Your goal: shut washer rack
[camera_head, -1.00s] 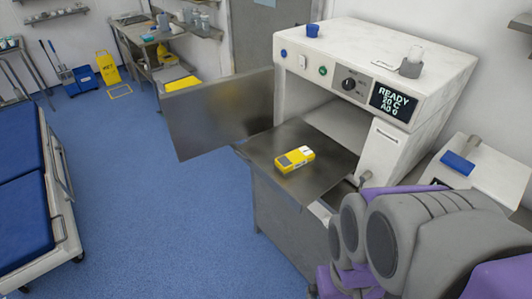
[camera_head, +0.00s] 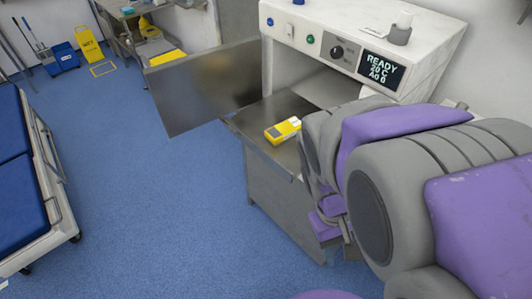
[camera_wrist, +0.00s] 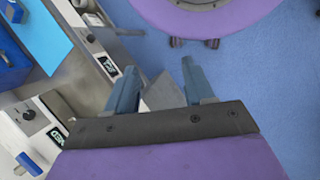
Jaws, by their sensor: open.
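The washer (camera_head: 425,38) is a white marbled box with a "READY" display. Its grey metal door (camera_head: 205,90) is swung open to the left. The washer rack (camera_head: 258,122), a flat grey metal shelf, sticks out of the opening. A yellow and white device (camera_head: 283,130) lies on the rack. My arm hides the rack's right part. My gripper (camera_head: 338,225) is low in front of the cabinet, right of the rack and apart from its visible part. In the wrist view my gripper's fingers (camera_wrist: 160,72) are spread, with no clear object held between them.
A grey cabinet (camera_head: 262,195) stands under the washer. A bed with blue pads (camera_head: 18,210) is at the left. A yellow wet-floor sign (camera_head: 89,43) and a side table stand at the back left. The blue floor (camera_head: 160,200) between bed and cabinet is clear.

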